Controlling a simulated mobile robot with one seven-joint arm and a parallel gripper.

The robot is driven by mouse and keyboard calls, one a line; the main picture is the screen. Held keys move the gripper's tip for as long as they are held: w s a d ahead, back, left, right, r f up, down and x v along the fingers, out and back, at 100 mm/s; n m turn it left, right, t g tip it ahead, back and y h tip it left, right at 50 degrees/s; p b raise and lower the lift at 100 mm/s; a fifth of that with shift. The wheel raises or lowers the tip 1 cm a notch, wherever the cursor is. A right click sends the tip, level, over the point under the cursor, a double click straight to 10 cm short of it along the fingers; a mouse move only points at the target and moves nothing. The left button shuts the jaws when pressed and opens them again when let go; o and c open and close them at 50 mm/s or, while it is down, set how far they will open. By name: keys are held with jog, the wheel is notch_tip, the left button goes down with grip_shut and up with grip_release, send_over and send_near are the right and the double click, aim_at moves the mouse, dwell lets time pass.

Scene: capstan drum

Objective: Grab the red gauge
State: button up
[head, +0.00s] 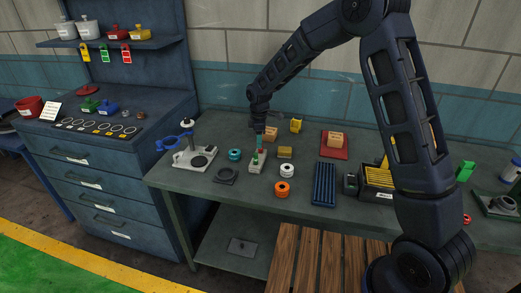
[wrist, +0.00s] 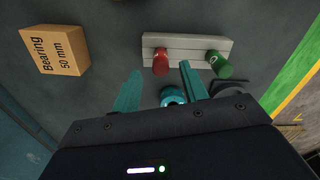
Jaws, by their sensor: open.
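The red gauge (wrist: 160,62) stands in a light grey block (wrist: 188,41) in the wrist view, at the block's left end. A green gauge (wrist: 219,65) stands at its right end. My gripper (wrist: 160,70) is open, with its two teal fingers apart and the red gauge showing between their tips. I cannot tell whether the fingers touch it. In the head view, my gripper (head: 260,142) points down over the grey block (head: 257,167) on the bench. The green gauge (head: 254,158) shows there; the red one is small and partly hidden by the fingers.
A teal ring (head: 235,154), a white ring (head: 287,170) and an orange ring (head: 282,188) lie near the block. Boxes stand close by, one marked Bearing 50 mm (wrist: 54,50). A white stand (head: 193,158) is at left and a blue ribbed tray (head: 324,184) at right.

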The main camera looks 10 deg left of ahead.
aim_at(261, 152)
jog(key=f, duration=0.4)
jog(key=shift+d+f, duration=0.15)
jog(key=shift+d, duration=0.1)
grip_shut()
